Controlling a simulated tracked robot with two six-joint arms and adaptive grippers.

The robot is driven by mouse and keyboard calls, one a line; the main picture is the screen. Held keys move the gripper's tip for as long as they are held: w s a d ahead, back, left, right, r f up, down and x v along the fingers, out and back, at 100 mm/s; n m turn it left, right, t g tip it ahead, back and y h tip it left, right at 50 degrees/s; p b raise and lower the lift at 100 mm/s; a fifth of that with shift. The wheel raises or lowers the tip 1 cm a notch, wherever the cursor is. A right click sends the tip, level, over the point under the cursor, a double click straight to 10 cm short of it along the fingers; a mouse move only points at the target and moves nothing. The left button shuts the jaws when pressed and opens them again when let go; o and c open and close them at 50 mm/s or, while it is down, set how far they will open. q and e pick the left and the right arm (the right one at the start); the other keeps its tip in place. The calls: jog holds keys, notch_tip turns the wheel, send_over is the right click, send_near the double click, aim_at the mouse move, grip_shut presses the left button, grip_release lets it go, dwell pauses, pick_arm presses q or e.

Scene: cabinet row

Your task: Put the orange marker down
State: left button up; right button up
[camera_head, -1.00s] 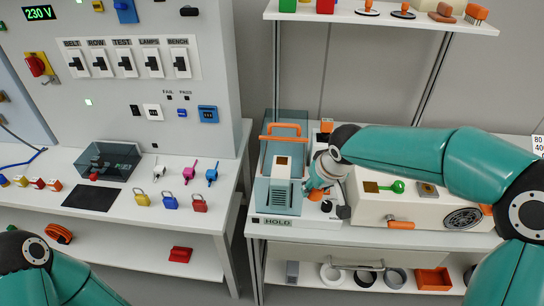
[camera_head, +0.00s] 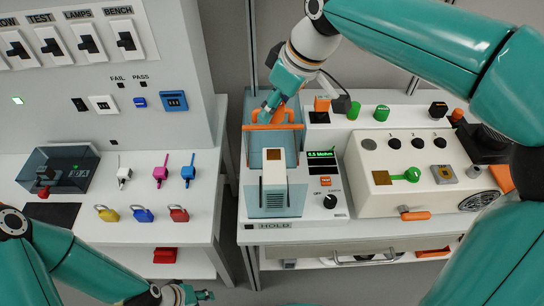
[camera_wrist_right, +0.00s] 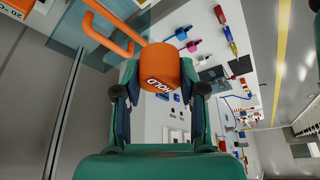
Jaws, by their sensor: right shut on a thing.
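The orange marker (camera_wrist_right: 161,72) is a rounded orange block with white lettering, seen between my right fingers in the right wrist view. My right gripper (camera_wrist_right: 163,100) is shut on it. In the head view the right gripper (camera_head: 268,108) points down at the back of the clear-sided test unit (camera_head: 262,202), by its orange handle (camera_head: 272,127). The marker is mostly hidden there by the fingers. The orange handle (camera_wrist_right: 112,38) is close beside the marker in the wrist view; I cannot tell whether they touch. My left gripper (camera_head: 190,295) is low at the bottom edge, its jaws unclear.
A cream instrument box (camera_head: 415,180) with a green knob is at right. Padlocks (camera_head: 142,215) and coloured keys lie on the left bench (camera_head: 125,160). A gap separates the benches.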

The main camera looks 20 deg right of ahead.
aim_at(270, 164)
notch_tip(270, 164, down, 16)
jog(key=shift+f, duration=0.2)
dwell(0.4)
jog(key=shift+w+f+b, duration=0.1)
jog(key=shift+f+b, duration=0.05)
jog(key=shift+b, duration=0.2)
jog(key=o, duration=1)
jog(key=shift+o, duration=0.2)
jog(key=shift+d+r, duration=0.15)
jog(key=shift+r, duration=0.5)
jog(key=v, duration=1.1)
